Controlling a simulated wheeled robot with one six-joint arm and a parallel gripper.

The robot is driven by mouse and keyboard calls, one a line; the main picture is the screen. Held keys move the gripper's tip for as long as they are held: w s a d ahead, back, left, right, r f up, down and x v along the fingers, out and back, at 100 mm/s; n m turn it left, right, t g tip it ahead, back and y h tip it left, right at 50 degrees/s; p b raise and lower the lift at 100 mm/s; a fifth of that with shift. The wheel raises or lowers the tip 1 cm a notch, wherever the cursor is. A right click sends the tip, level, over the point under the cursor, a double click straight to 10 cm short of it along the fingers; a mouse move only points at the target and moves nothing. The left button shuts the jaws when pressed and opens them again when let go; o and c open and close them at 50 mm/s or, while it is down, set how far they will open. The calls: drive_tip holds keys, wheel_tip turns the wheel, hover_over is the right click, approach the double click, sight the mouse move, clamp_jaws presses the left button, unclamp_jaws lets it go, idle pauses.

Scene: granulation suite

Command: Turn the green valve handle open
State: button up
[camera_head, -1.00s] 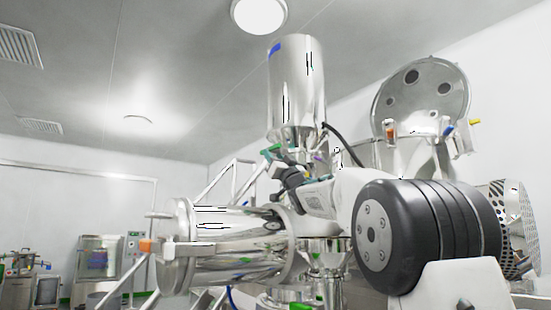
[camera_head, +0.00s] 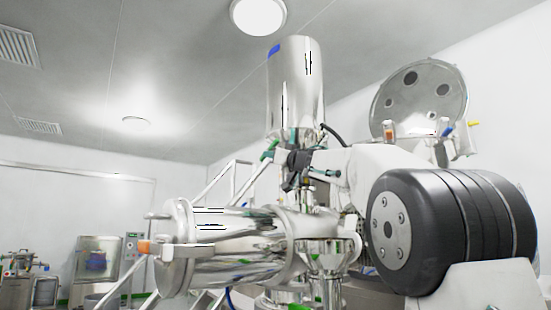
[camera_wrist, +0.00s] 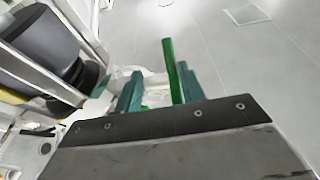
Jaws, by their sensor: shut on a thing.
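The green valve handle is a slim green bar (camera_wrist: 173,72) that stands between the two teal fingers of my gripper (camera_wrist: 158,88) in the wrist view. It sits close to the right finger there. In the head view my gripper (camera_head: 269,152) is at the neck below the upright steel hopper (camera_head: 296,85). The handle is small there and hard to tell from the teal fingers. My gripper is shut on the handle. The valve body behind it is mostly hidden by my gripper.
A horizontal steel drum (camera_head: 225,245) with an orange-tipped clamp (camera_head: 150,247) lies just below my gripper. A round open lid (camera_head: 425,100) stands at the right. A black hose (camera_head: 335,135) runs near the hopper's neck. Steel rails (camera_head: 215,185) stand on the left.

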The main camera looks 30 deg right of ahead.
drive_tip(key=shift+s+r+g, duration=0.2)
drive_tip(key=shift+g, duration=0.8)
drive_tip(key=shift+r+g, duration=0.1)
drive_tip(key=shift+g, duration=0.2)
drive_tip(key=o, duration=0.7)
drive_tip(key=shift+s+d+f, duration=0.1)
drive_tip(key=shift+s+f, duration=0.1)
drive_tip(key=shift+s, duration=1.1)
drive_tip(key=shift+s+f, duration=0.15)
drive_tip(key=shift+s, duration=1.1)
drive_tip(key=shift+s+d+f, duration=0.1)
drive_tip(key=shift+s+f, duration=0.1)
drive_tip(key=shift+s, duration=1.1)
